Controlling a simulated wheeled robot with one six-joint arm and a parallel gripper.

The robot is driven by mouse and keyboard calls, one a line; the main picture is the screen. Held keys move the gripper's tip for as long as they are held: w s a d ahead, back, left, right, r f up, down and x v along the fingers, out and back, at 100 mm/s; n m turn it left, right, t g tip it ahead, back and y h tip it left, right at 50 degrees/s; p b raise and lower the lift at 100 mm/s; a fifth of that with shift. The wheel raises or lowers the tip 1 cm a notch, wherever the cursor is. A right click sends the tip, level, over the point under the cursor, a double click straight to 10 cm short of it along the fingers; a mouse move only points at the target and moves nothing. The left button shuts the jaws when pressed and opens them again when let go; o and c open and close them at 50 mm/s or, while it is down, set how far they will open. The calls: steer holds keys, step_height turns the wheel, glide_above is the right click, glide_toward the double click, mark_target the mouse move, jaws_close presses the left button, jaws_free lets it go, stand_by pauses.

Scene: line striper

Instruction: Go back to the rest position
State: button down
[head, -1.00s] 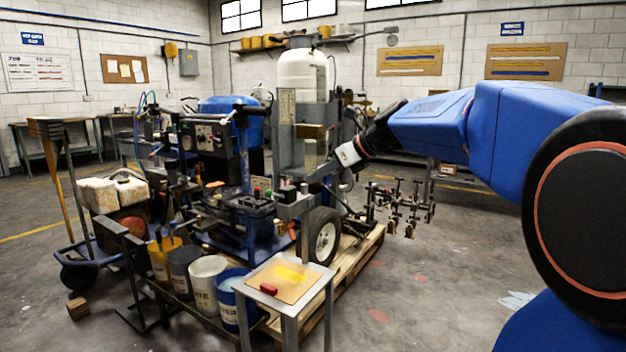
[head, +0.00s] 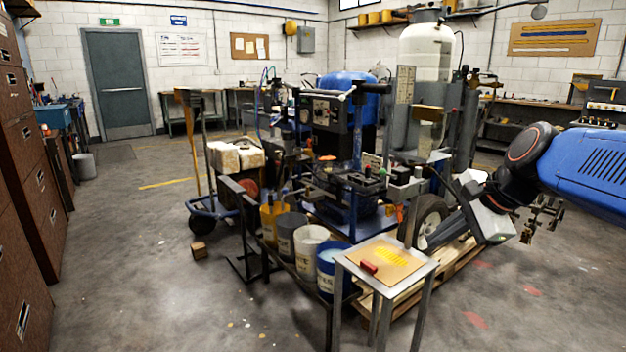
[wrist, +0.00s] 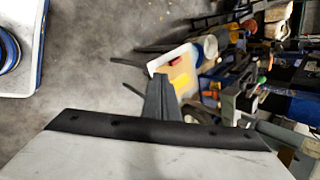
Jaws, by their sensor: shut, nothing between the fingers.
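My gripper (head: 432,246) is at the right of the head view, below the blue arm link, in front of the line striper's wheel. Its grey fingers reach down and left, behind the small metal stand (head: 430,265) in the picture. In the wrist view the dark fingers (wrist: 160,80) are together, with nothing between them. The line striper (head: 357,140), with its blue tank and control panel, stands on a wooden pallet (head: 462,257). Part of its wheel is hidden behind my gripper.
The stand carries a tan board with yellow strokes and a red block (head: 368,267). Several paint buckets (head: 309,250) stand left of it. Brown drawer cabinets (head: 25,150) line the left edge. Grey floor is open at the front left and right.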

steer(key=s+d+f+n+g+h, duration=0.1)
steer(key=s+f+n+h, duration=0.3)
steer(key=s+f+n, duration=1)
steer(key=s+d+n, duration=0.1)
steer(key=s+n, duration=0.1)
steer(key=s, duration=0.2)
steer(key=shift+d+f, duration=0.4)
